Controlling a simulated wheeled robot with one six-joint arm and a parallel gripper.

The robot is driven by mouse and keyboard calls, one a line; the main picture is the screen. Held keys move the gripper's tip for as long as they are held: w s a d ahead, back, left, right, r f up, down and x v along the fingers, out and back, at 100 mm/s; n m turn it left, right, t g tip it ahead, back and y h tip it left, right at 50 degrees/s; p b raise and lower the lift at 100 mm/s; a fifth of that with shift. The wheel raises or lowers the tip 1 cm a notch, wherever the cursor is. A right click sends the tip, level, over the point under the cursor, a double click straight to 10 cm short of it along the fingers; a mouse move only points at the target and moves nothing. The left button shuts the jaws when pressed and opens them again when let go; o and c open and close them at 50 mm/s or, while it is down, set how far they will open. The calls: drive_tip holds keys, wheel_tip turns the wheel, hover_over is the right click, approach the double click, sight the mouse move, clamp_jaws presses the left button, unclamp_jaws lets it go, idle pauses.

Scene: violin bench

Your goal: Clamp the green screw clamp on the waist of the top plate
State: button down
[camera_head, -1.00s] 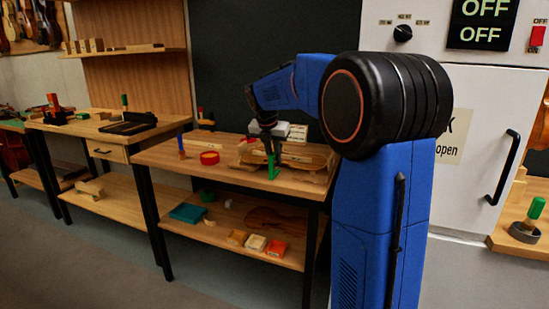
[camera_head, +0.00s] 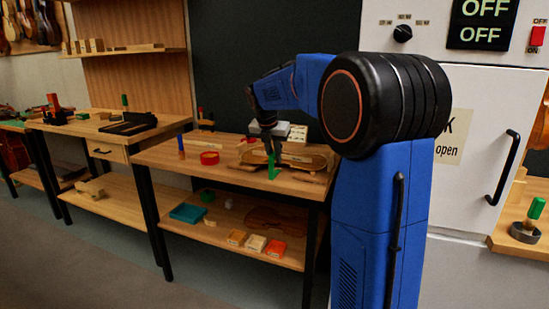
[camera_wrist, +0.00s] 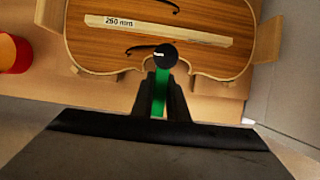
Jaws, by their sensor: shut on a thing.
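The green screw clamp (camera_head: 272,168) is upright in my gripper (camera_head: 270,150), at the front edge of the top plate (camera_head: 303,160) on the middle bench. In the wrist view my gripper (camera_wrist: 160,92) is shut on the green clamp (camera_wrist: 159,88). The clamp's round black end (camera_wrist: 165,56) overlaps the near edge of the top plate (camera_wrist: 95,55) at the waist. Whether the clamp's jaws touch the wood is hidden. A pale strip (camera_wrist: 158,30) marked "260 mm" lies across the plate between the f-holes.
A red ring-shaped thing (camera_head: 209,158) and a blue upright thing (camera_head: 181,144) stand left on the same bench. Wooden blocks flank the plate in the wrist view. The lower shelf (camera_head: 190,195) holds small boxes and a violin-shaped part. A white cabinet (camera_head: 480,130) stands right.

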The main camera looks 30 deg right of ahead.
drive_tip(key=shift+w+d, duration=0.85)
drive_tip(key=shift+d, duration=0.2)
drive_tip(key=shift+w+d, duration=0.8)
drive_tip(key=shift+d, duration=0.25)
idle(0.6)
drive_tip(key=c, duration=1.6)
unclamp_jaws()
drive_tip(key=shift+c, duration=0.2)
drive_tip(key=v, duration=1.7)
drive_tip(key=shift+r, duration=0.15)
drive_tip(key=shift+s, duration=0.1)
drive_tip(key=s+a+f+m+y, duration=0.1)
drive_tip(key=s+a+f+m, duration=0.25)
drive_tip(key=s, duration=0.35)
drive_tip(key=s+a+f+m+t, duration=0.1)
drive_tip(key=s+a+f+m, duration=0.3)
drive_tip(key=s, duration=0.3)
drive_tip(key=s+a+f+m+y, duration=0.1)
drive_tip(key=s+a+f+m, duration=0.1)
drive_tip(key=s+a+m, duration=0.4)
drive_tip(key=s+a+f+m, duration=0.2)
drive_tip(key=s+f+m, duration=0.4)
drive_tip(key=s+f, duration=0.3)
drive_tip(key=s+a+f+m+t+y, duration=0.1)
drive_tip(key=s+a+f+m, duration=0.1)
drive_tip(key=s+f+m, duration=0.4)
drive_tip(key=s+f, duration=0.3)
drive_tip(key=s, duration=0.1)
drive_tip(key=shift+f+y, duration=0.3)
